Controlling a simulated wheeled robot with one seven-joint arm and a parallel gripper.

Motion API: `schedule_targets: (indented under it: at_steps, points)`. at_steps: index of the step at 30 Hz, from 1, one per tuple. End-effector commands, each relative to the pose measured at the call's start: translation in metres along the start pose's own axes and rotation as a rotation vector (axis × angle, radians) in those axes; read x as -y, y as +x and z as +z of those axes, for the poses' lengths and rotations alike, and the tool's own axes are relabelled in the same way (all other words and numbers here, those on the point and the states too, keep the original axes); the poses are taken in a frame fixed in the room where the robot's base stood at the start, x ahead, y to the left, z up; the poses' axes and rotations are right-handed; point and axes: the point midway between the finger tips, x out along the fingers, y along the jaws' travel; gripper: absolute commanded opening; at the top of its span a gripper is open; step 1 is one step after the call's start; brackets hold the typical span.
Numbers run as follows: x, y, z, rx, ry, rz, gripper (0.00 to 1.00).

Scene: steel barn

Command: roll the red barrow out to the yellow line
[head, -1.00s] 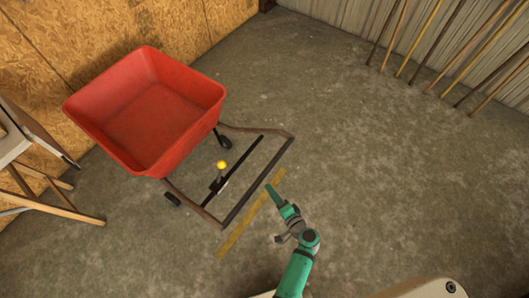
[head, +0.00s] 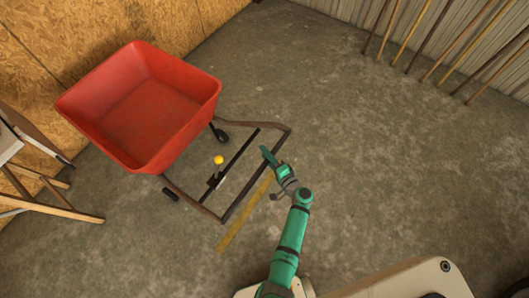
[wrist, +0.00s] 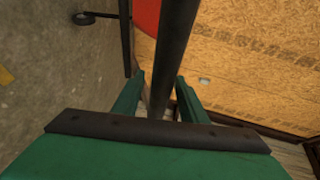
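The red barrow (head: 150,115) stands at the left of the head view, its tub empty and its dark handle frame (head: 240,200) reaching right. The yellow line (head: 240,220) lies on the floor just right of the handle's end bar; my gripper hides its upper end. My green gripper (head: 268,157) is at that end bar. In the wrist view the dark bar (wrist: 172,50) runs between my gripper's fingers (wrist: 158,85), which stand apart. A gap shows on the left of the bar; contact on the right is unclear.
A lever with a yellow knob (head: 219,160) stands inside the handle frame. A wooden trestle (head: 50,190) is close to the barrow's left. Poles (head: 430,40) lean on the metal wall at upper right. The floor at right is clear.

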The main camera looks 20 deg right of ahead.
Motion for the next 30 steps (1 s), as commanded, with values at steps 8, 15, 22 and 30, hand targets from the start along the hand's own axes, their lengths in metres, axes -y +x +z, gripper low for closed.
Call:
schedule_targets:
  at_steps: [8,15,22,30]
  points:
    - [0.000,0.015,0.000,-0.001,0.000,0.000,0.39]
    - [0.000,0.016,0.001,0.001,0.000,0.000,0.34]
    - [0.000,0.016,0.001,0.001,0.000,0.000,0.00]
    - [0.001,0.017,0.004,0.015,-0.003,-0.001,0.00]
